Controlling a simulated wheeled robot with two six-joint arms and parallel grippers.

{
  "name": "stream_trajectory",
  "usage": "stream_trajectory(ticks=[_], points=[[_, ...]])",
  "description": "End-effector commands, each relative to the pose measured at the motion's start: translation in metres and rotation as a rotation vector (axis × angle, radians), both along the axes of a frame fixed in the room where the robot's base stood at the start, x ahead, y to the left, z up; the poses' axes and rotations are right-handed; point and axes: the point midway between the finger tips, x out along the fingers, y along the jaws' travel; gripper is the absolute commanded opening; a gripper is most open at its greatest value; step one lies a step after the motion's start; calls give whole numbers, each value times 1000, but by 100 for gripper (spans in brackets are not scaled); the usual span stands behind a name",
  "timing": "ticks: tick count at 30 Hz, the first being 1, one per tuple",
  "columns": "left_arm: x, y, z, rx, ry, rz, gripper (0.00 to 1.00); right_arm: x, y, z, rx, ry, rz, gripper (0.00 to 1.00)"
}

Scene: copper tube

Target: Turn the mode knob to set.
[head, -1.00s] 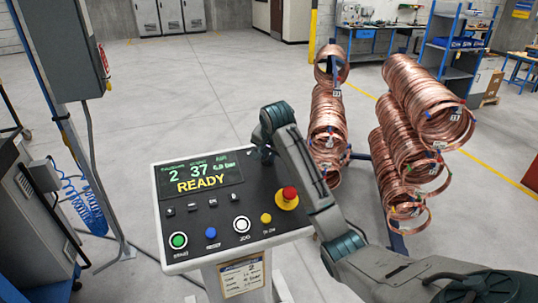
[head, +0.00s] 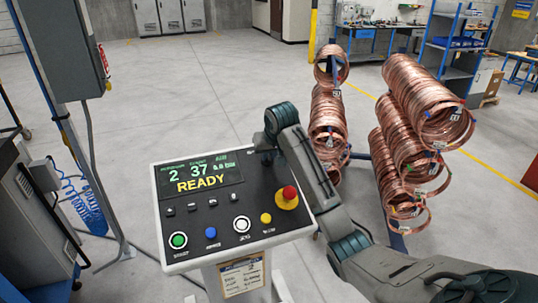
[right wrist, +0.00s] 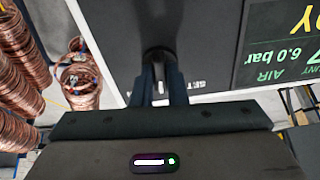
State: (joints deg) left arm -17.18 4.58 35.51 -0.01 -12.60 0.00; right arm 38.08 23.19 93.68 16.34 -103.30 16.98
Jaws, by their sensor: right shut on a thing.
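The control panel (head: 225,222) has a dark face and a white rim. Its screen (head: 200,175) reads READY in yellow. The mode knob (right wrist: 157,55) is a dark round knob at the panel's far right corner, mostly hidden by my arm in the head view. My right gripper (right wrist: 159,88) is shut on the knob, with its two dark fingers on either side of it. In the head view, the right gripper (head: 267,157) is small and dark beside the screen. A SET label (right wrist: 197,85) is partly visible beside the fingers. My left gripper is not in view.
A red emergency button (head: 289,193) on a yellow base stands up near the right arm. Green, blue, white and yellow buttons line the panel's near side. Copper coils (head: 328,115) hang on a rack beyond the arm. The floor behind the panel is clear.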

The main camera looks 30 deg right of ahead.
Motion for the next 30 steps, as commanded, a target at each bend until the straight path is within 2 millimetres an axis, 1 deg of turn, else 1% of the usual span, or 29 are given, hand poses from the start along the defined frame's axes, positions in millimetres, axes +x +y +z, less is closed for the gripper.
stream_trajectory(ticks=[18, 24, 30], points=[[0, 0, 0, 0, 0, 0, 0, 0, -1, 0, -225, 55, 523, 0], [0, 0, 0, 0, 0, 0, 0, 0, -1, 0, -284, 69, 658, 0], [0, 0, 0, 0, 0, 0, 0, 0, -2, 0, -325, 79, 751, 0]])
